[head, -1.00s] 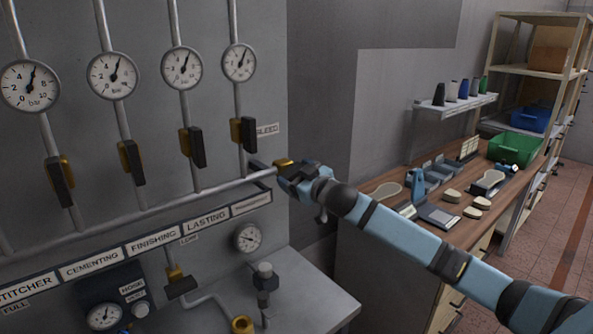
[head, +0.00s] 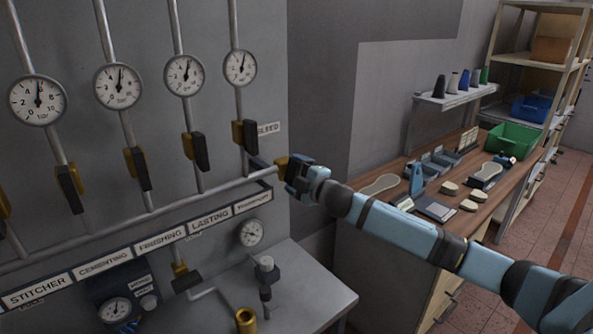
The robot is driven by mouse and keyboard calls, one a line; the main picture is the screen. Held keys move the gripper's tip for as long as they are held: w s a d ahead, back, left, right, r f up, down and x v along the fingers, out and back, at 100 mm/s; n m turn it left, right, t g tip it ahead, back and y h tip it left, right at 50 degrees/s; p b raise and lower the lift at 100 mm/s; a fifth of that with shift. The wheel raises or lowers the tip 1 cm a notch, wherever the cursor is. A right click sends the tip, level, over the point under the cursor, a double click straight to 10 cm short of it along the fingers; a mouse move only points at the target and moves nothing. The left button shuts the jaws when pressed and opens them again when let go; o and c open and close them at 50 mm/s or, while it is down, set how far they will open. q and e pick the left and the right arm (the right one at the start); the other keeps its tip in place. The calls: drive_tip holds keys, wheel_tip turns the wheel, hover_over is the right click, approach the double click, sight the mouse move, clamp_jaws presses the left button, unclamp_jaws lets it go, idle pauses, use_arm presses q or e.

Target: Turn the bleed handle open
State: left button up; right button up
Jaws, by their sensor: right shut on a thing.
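The BLEED label (head: 268,128) is on the grey panel. Below and right of it, at the right end of the horizontal pipe, is a brass valve body (head: 281,164). My right gripper (head: 292,174) is at this valve, shut on the bleed handle. The handle is mostly hidden by the fingers, so its exact angle cannot be told. My left gripper is not in view.
Several gauges (head: 240,68) sit on upright pipes, with dark-handled valves (head: 250,137) beneath. A small gauge (head: 251,233) and a grey ledge (head: 315,292) are below. A wooden bench (head: 375,205) with shoe lasts stands at right.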

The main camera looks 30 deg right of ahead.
drive_tip(key=shift+n+p, duration=0.35)
drive_tip(key=shift+n, duration=1.55)
drive_tip(key=o, duration=0.8)
drive_tip(key=s+b, duration=0.1)
drive_tip(key=s, duration=0.3)
drive_tip(key=s+b, duration=0.1)
drive_tip(key=s, duration=0.4)
drive_tip(key=s+d+b, duration=0.1)
drive_tip(key=s, duration=0.3)
drive_tip(key=shift+s, duration=0.4)
